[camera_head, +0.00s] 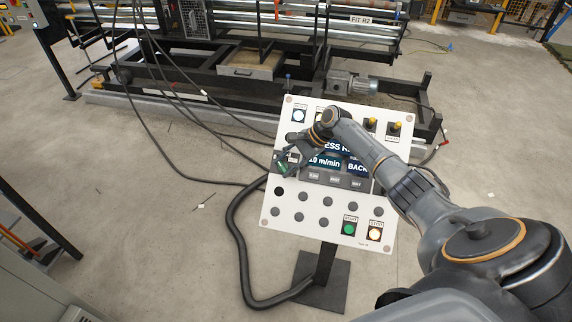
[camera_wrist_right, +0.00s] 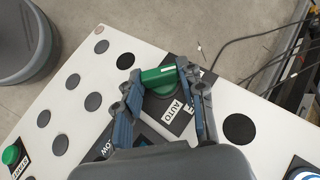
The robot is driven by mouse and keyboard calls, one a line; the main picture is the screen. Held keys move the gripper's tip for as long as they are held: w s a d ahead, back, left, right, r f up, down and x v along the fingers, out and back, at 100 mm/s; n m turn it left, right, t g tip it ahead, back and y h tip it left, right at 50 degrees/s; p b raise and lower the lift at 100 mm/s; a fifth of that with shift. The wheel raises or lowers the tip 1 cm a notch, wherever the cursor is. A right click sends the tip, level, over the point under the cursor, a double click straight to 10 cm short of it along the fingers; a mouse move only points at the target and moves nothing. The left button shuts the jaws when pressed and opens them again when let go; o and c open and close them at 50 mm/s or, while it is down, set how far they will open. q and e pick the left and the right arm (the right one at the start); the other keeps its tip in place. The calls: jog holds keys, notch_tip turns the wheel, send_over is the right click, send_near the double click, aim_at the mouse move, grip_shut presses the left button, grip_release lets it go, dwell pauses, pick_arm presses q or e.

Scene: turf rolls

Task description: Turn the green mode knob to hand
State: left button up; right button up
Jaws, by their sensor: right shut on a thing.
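The green mode knob (camera_wrist_right: 158,76) sits on a black plate in the right wrist view, with an "AUTO" label (camera_wrist_right: 172,112) beside it. The knob's bar lies roughly across the picture, with a white mark on it. My right gripper (camera_wrist_right: 161,78) is shut on the knob, one finger at each end of the bar. In the head view my right gripper (camera_head: 284,165) is at the left edge of the white control panel (camera_head: 284,232) and largely covers the knob. The "hand" label cannot be made out. My left gripper is not in view.
The panel carries a screen (camera_head: 325,162), a green start button (camera_head: 349,229), a lit stop button (camera_head: 374,233) and yellow switches at top right. It stands on a dark post. Thick black hoses (camera_head: 234,230) lie on the floor to its left. A machine frame stands behind.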

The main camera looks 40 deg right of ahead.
jog(key=shift+f, duration=0.1)
jog(key=o, duration=1.2)
jog(key=shift+c, duration=0.2)
jog(key=shift+s+d+r, duration=0.1)
jog(key=shift+d+r, duration=0.05)
jog(key=shift+r, duration=0.15)
jog(key=v, duration=1.1)
jog(key=shift+s+r, duration=0.1)
jog(key=shift+s, duration=0.05)
